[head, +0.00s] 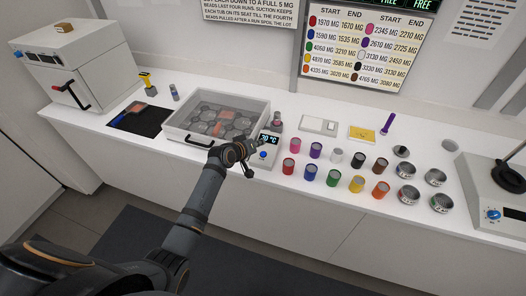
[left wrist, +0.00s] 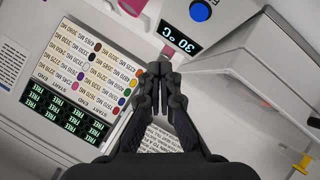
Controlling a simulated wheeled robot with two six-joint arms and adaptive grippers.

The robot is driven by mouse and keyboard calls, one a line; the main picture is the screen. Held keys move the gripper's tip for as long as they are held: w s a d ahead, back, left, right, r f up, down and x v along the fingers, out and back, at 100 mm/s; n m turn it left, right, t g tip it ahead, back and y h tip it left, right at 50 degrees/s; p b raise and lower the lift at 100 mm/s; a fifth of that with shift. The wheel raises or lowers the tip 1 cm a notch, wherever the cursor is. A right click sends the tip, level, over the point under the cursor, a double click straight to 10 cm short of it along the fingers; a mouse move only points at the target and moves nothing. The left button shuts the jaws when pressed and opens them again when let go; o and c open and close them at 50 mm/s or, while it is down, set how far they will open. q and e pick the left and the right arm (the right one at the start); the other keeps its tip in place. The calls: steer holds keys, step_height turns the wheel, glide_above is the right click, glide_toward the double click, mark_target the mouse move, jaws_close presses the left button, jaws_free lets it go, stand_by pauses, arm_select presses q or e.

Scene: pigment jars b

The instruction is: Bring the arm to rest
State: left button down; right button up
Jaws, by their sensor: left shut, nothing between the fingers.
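My left arm reaches in from the lower left in the head view. My left gripper (head: 247,160) is above the counter's front part, in front of a white device with a display reading 30 °C (head: 269,139). In the left wrist view the two fingers of the gripper (left wrist: 160,72) are together, with nothing between them. The same display (left wrist: 179,33) and its blue knob (left wrist: 200,11) show just past the fingertips. I cannot tell whether the gripper touches the device. My right gripper is not in view.
A clear-lidded bath (head: 217,117) stands left of the gripper. Several coloured jars, such as a red one (head: 289,166), stand right of it, with metal tins (head: 407,194) beyond. A white oven (head: 72,65) is far left, a dark-topped device (head: 497,188) far right. The floor in front is free.

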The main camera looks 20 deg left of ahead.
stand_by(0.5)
arm_select(q)
steer(key=s+f+m+g+y, duration=0.1)
steer(key=s+f+m+g, duration=0.3)
steer(key=s, duration=1)
steer(key=s+a+r+m+g+y, duration=0.1)
steer(key=s+a+g+y, duration=0.1)
steer(key=s, duration=0.8)
steer(key=s+a+r+g+y, duration=0.1)
steer(key=s+a+g+y, duration=0.1)
steer(key=s, duration=0.9)
step_height(320, 180, down, 30)
steer(key=s+a+g+b, duration=0.1)
steer(key=a+b, duration=0.2)
steer(key=b, duration=0.2)
steer(key=s+f+g+b, duration=0.1)
steer(key=s+f+b, duration=0.3)
steer(key=s+f, duration=1.5)
step_height(320, 180, down, 3)
steer(key=shift+s+a+r+h, duration=0.15)
steer(key=shift+s+a+h, duration=0.15)
steer(key=shift+a, duration=0.15)
